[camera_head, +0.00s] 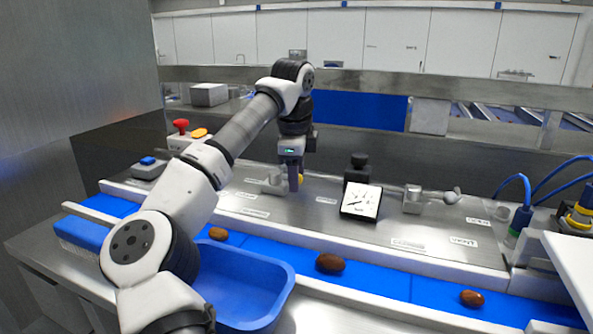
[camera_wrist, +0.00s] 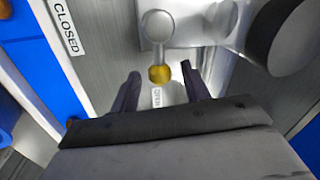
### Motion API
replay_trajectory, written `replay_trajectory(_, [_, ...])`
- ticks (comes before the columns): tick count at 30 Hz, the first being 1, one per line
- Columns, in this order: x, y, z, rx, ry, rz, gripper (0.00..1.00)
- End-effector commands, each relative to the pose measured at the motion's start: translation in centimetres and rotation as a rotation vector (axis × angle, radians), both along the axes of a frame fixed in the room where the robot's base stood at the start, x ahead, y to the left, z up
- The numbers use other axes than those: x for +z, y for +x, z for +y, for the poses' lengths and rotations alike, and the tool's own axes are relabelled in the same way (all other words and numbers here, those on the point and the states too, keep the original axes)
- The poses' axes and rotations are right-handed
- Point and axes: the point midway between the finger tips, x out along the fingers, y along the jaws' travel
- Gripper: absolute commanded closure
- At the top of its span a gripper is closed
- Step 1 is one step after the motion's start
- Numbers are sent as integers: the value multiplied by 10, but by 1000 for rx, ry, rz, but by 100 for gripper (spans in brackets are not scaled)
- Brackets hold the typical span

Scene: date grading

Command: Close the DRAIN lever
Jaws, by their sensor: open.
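A valve lever with a yellow knob (camera_head: 301,179) stands on the steel panel, beside my gripper (camera_head: 292,188) in the head view. The CLOSED label (camera_wrist: 67,27) is at upper left. My gripper (camera_wrist: 160,88) is open, with one finger on each side of the knob and visible gaps. A second valve lever (camera_head: 450,196) with a grey knob lies to the right. I cannot read which lever is marked DRAIN.
A gauge (camera_head: 361,202) with a black knob behind it stands between the two valves. Dates (camera_head: 330,263) lie on the blue belt (camera_head: 385,283) in front. A blue bin (camera_head: 250,290) is near my arm. A red button (camera_head: 181,126) is at left.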

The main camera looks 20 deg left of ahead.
Motion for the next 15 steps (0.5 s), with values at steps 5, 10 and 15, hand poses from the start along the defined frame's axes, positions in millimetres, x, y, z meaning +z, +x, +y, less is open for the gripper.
replay_trajectory(5, [0, 0, 0, 0, 0, 0, 56])
replay_trajectory(10, [0, 0, 0, 0, 0, 0, 78])
replay_trajectory(15, [0, 0, 0, 0, 0, 0, 98])
